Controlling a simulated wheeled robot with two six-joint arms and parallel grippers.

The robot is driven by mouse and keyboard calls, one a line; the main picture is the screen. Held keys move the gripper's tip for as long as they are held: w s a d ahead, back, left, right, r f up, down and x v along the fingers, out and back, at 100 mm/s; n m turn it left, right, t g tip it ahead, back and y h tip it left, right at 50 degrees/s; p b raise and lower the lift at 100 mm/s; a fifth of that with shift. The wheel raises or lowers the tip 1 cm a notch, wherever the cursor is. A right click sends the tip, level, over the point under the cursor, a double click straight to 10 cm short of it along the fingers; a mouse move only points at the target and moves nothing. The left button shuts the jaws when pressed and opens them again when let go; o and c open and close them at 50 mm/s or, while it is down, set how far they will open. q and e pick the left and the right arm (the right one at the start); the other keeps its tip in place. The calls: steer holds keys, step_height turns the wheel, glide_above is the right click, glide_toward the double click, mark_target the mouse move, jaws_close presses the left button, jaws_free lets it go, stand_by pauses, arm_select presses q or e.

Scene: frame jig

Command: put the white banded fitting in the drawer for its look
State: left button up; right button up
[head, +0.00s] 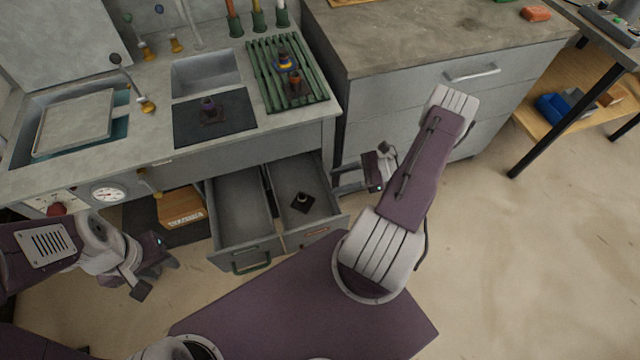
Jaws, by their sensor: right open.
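A dark square-based fitting with a white band at its top (303,199) stands in the right open drawer (322,215). The left open drawer (240,205) beside it looks empty and has a green handle. My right gripper (338,179) is open and empty, just right of the right drawer, with its fingers pointing left. My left gripper (160,279) is low at the left, its fingers apart with nothing visible between them, well away from the fitting.
A dark fitting with a purple band (209,105) stands on the black mat (235,128). Two more banded fittings (287,62) stand on the green rack (258,75). A sink (205,72) is behind the mat. A grey cabinet (400,115) stands at right. The floor at right is clear.

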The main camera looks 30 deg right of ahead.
steer(key=s+a+r+n+g+h, duration=0.2)
steer(key=a+r+n+h, duration=0.4)
steer(key=n, duration=0.5)
steer(key=s+a+r+n+g+h, duration=0.2)
steer(key=a+r+n+h, duration=0.3)
steer(key=n, duration=0.7)
step_height(320, 180, up, 3)
steer(key=shift+a+r+g+h, duration=0.1)
steer(key=shift+a+g+h, duration=0.4)
steer(key=shift+a, duration=0.6)
steer(key=shift+s+r, duration=0.1)
